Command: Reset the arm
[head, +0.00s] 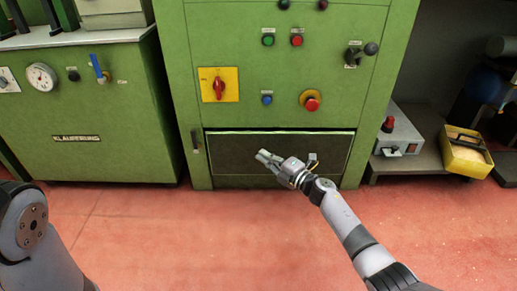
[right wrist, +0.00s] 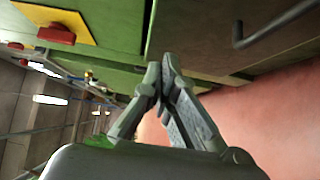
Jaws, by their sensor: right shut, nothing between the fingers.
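My right arm reaches in from the lower right of the head view. Its gripper (head: 264,157) is in front of the dark lower panel (head: 236,147) of the green machine. In the right wrist view the gripper (right wrist: 160,75) has its fingertips together, with nothing between them. My left arm shows only as a grey link at the lower left of the head view; its gripper is out of view.
The green machine (head: 330,60) carries a red switch on a yellow plate (head: 231,84), several buttons and a red emergency knob (head: 311,103). A second green cabinet (head: 100,110) stands left. A yellow box (head: 462,158) sits right. The red floor (head: 190,235) is clear.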

